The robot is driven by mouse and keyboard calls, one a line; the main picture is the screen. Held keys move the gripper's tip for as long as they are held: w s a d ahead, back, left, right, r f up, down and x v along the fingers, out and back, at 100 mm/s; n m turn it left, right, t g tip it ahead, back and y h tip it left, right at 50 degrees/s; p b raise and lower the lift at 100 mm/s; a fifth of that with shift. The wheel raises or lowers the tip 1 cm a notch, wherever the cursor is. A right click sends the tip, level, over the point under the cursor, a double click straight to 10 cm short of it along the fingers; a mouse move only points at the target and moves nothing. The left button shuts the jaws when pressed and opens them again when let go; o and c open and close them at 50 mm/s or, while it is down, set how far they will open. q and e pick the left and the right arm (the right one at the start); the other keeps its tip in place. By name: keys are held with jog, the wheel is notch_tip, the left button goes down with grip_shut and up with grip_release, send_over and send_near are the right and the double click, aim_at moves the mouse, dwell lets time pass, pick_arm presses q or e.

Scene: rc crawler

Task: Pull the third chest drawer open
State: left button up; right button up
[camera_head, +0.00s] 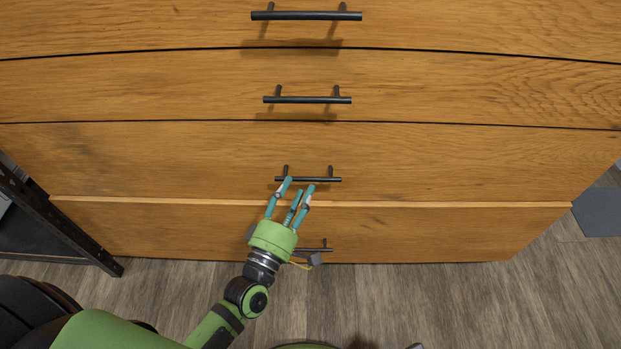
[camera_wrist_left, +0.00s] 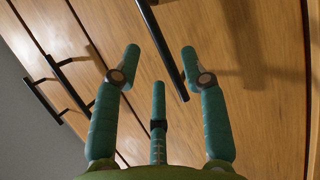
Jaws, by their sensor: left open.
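The wooden chest has a stack of drawers with black bar handles. The third drawer (camera_head: 150,160) from the top in the head view carries a bar handle (camera_head: 332,179). My left gripper (camera_head: 300,186) is open, its teal fingertips at this handle from below. In the left wrist view, a black bar (camera_wrist_left: 167,55) runs between the spread fingers of the gripper (camera_wrist_left: 160,60). I cannot tell whether any finger touches the bar. The drawer looks shut. My right gripper is not in view.
Two upper handles (camera_head: 306,15) (camera_head: 307,100) sit above. The bottom drawer (camera_head: 430,230) has a pale strip along its top, and my gripper partly hides its handle (camera_head: 318,249). A dark metal frame (camera_head: 60,225) stands at the left. Wooden floor (camera_head: 450,300) lies open at the right.

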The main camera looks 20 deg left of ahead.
aim_at(305, 181)
pick_arm(q)
jog(key=shift+x, duration=2.2)
grip_shut()
jog(key=shift+s, duration=0.1)
